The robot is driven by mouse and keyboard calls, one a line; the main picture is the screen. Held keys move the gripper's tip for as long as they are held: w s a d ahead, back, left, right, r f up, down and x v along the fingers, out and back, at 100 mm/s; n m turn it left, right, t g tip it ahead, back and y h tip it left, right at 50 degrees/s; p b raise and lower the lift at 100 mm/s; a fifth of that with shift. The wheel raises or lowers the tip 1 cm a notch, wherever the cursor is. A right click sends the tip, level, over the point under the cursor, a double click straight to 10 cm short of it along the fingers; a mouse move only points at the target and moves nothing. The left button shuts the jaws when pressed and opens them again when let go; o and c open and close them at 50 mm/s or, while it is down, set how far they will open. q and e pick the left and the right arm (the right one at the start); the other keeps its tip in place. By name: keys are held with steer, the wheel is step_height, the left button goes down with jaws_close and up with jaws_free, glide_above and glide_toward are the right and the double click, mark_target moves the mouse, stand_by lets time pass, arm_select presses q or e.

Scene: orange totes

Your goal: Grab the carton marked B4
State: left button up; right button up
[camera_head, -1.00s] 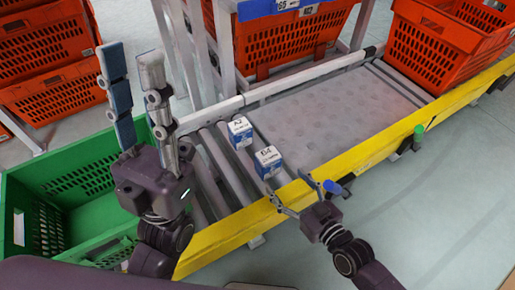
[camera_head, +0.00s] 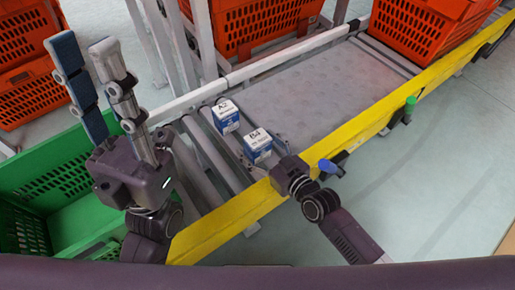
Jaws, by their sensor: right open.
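The carton marked B4 (camera_head: 257,147) is a small white and blue box on the grey rollers, near the yellow rail. A similar carton marked A2 (camera_head: 226,116) stands just behind it to the left. My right gripper (camera_head: 263,155) is open at the near right side of B4, with its thin fingers reaching toward either side of the carton. I cannot tell whether they touch it. Its fingers are partly hard to make out. My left gripper (camera_head: 84,50) is raised at the left, its two long fingers pointing up and apart, empty.
A green crate (camera_head: 15,165) stands at the left. The yellow rail (camera_head: 355,123) runs along the conveyor's near edge, with a blue knob (camera_head: 330,167) beside it. Orange totes (camera_head: 420,30) stand at the back and right. The flat grey plate (camera_head: 310,95) right of the cartons is clear.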

steer(key=c, duration=1.4)
steer(key=shift+r, duration=0.1)
steer(key=shift+c, duration=0.5)
